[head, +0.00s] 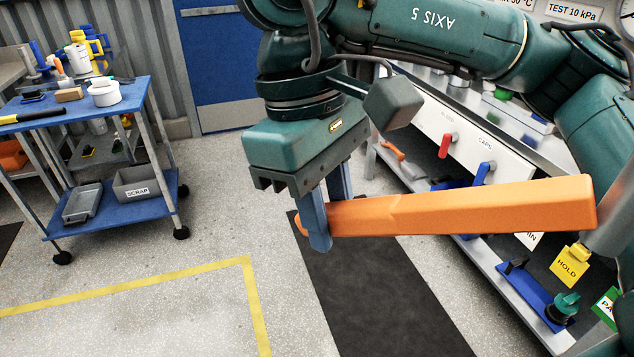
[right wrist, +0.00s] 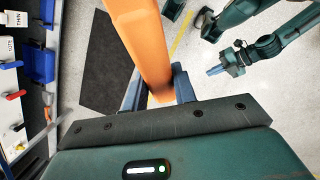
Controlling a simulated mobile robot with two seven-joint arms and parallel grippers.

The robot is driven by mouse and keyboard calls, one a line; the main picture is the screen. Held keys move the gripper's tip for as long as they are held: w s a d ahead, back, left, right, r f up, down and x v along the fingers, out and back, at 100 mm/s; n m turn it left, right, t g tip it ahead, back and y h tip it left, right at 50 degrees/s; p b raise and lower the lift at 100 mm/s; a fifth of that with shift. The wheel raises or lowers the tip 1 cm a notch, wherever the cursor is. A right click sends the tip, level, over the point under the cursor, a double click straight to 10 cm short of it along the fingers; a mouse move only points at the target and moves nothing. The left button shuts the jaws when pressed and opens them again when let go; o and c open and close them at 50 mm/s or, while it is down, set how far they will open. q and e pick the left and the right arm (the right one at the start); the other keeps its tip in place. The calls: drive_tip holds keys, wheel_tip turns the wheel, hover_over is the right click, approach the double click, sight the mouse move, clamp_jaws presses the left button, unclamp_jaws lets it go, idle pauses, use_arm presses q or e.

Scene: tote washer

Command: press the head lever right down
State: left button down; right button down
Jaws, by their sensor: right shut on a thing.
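The head lever, a thick orange bar (head: 480,207), runs across the right half of the head view. Its right end meets a grey post (head: 612,225). It slopes slightly, with its left end lower in the picture. My right gripper (head: 328,225) has its blue fingers on either side of the lever near its left end and is shut on it. In the right wrist view the lever (right wrist: 140,40) passes between the fingers. My left gripper (right wrist: 218,70) shows small in the right wrist view, away from the lever; its opening is too small to judge.
A blue cart (head: 70,103) with a tub and tools stands at the left. A washer bench (head: 465,145) with red and blue handles lies behind the lever. A yellow HOLD tag (head: 569,265) hangs at the right. The floor below has a dark mat (head: 375,300).

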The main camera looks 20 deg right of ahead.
drive_tip(key=shift+s+d+f, duration=0.15)
drive_tip(key=shift+s+f, duration=0.1)
drive_tip(key=shift+f, duration=0.3)
use_arm(q)
drive_tip(key=shift+w, duration=0.1)
use_arm(e)
drive_tip(key=shift+s+d+f+g+h, duration=0.1)
drive_tip(key=shift+g+h, duration=0.2)
drive_tip(key=shift+g, duration=0.1)
drive_tip(key=c, duration=1.1)
unclamp_jaws()
use_arm(q)
drive_tip(key=p, duration=0.2)
drive_tip(key=a+r+p, duration=0.1)
drive_tip(key=shift+s+r+y+p, duration=0.25)
drive_tip(key=shift+r+y+p, duration=0.05)
drive_tip(key=shift+p, duration=0.05)
use_arm(e)
drive_tip(key=v, duration=1.3)
